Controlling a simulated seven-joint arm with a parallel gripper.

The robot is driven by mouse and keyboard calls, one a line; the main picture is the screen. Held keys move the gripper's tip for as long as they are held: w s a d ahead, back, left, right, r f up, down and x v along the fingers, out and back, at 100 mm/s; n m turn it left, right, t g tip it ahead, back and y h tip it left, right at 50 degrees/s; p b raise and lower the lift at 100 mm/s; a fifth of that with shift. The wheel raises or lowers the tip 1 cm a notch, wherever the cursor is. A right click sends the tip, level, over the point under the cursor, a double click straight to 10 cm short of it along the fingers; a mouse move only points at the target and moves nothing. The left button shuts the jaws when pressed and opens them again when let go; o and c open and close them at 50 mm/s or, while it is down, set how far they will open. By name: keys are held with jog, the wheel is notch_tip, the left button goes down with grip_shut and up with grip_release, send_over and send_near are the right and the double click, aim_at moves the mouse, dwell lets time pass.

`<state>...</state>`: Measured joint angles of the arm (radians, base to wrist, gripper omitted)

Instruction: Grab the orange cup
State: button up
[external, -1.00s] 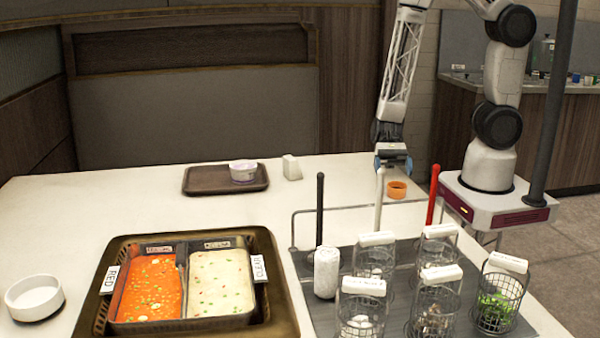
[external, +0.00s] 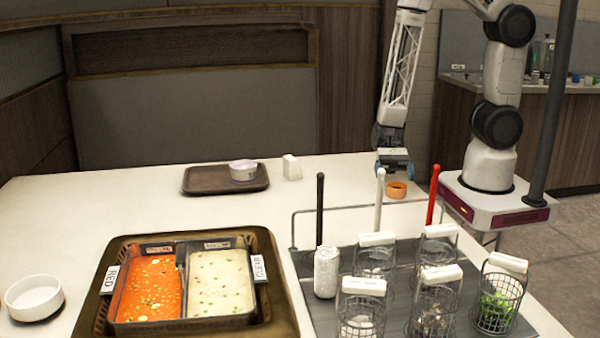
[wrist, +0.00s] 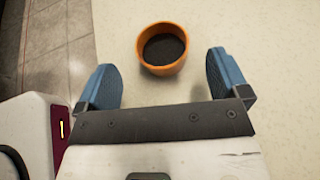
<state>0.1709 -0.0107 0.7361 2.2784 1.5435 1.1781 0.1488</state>
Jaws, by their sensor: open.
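The orange cup (external: 396,189) stands upright on the white table near my base. It holds something dark, seen from above in the wrist view (wrist: 163,49). My gripper (external: 394,170) is low, just above and beside the cup. In the wrist view my gripper (wrist: 164,80) is open, with its blue fingers spread wide.
Upright handles, white (external: 379,200) and red (external: 432,194), stand close to the cup on either side. Several wire baskets (external: 497,305) stand on a grey mat in front. A brown tray (external: 205,182) with a white bowl (external: 243,170) lies farther left. The table's left middle is clear.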

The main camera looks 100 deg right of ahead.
aim_at(399, 191)
dwell(0.3)
jog(key=shift+x, duration=2.6)
jog(key=shift+w, duration=0.15)
jog(key=c, duration=1)
jog(key=shift+r, duration=0.25)
jog(key=shift+r, duration=1.7)
jog(key=s+d, duration=0.1)
jog(key=s, duration=0.4)
jog(key=s+d, duration=0.2)
jog(key=s, duration=0.3)
jog(key=s+d+r, duration=0.1)
jog(key=s, duration=0.4)
jog(key=shift+s+d+r, duration=0.1)
jog(key=shift+d, duration=0.3)
